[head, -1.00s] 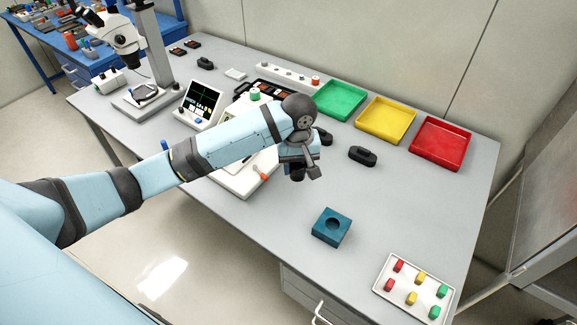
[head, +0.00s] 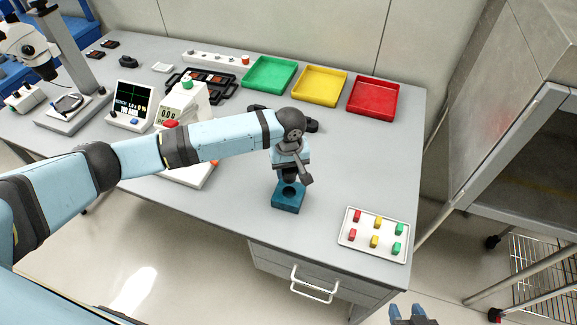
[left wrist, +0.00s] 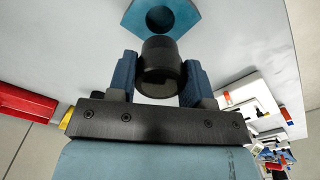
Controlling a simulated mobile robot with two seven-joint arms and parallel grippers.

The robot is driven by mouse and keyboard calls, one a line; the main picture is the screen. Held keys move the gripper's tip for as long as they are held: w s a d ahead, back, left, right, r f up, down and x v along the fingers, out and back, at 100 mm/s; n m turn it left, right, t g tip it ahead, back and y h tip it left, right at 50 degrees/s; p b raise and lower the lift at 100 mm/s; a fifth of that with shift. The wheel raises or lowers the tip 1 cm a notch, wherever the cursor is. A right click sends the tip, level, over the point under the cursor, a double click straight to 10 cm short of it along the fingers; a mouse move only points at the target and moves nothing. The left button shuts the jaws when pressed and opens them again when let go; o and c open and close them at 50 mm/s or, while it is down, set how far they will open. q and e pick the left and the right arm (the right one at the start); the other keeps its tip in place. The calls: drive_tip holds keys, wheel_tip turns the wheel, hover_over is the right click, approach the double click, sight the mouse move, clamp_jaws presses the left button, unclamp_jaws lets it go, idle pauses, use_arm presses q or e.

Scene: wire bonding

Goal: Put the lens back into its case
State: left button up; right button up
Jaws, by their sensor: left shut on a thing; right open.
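The lens (head: 289,175) is a small black cylinder. My left gripper (head: 290,163) is shut on it, with a finger on each side of the lens (left wrist: 160,68) in the left wrist view. The case (head: 287,206) is a teal block with a round hole in its top. The lens hangs over the case near the hole; the head view does not show a clear gap. In the left wrist view the case (left wrist: 188,20) is partly cut off, and its hole shows just beyond the lens. My right gripper (head: 408,314) is open at the bottom edge, off the table.
A white tray (head: 345,239) of coloured pieces lies right of the case. Green (head: 270,88), yellow (head: 319,97) and red (head: 372,110) trays line the back. Dark holders stand behind my left wrist. The table (head: 350,165) is clear around the case.

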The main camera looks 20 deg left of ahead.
sight(289, 177)
use_arm(q)
drive_tip(key=shift+r+p, duration=0.2)
drive_tip(key=shift+p, duration=0.2)
wheel_tip(289, 177, down, 3)
drive_tip(key=shift+r+b, duration=0.15)
drive_tip(key=shift+b, duration=0.25)
drive_tip(key=shift+f, duration=0.8)
drive_tip(key=shift+f+b, duration=0.35)
drive_tip(key=shift+f, duration=0.55)
use_arm(e)
drive_tip(key=shift+s+f, duration=0.1)
drive_tip(key=shift+f, duration=0.15)
drive_tip(key=shift+r, duration=0.2)
use_arm(q)
drive_tip(key=shift+p, duration=0.8)
use_arm(e)
drive_tip(key=shift+r, duration=0.75)
use_arm(q)
drive_tip(key=shift+p, duration=0.45)
use_arm(e)
drive_tip(key=shift+r, duration=0.4)
drive_tip(key=shift+r, duration=0.1)
use_arm(q)
drive_tip(key=shift+p, duration=0.55)
use_arm(e)
drive_tip(key=shift+r, duration=0.45)
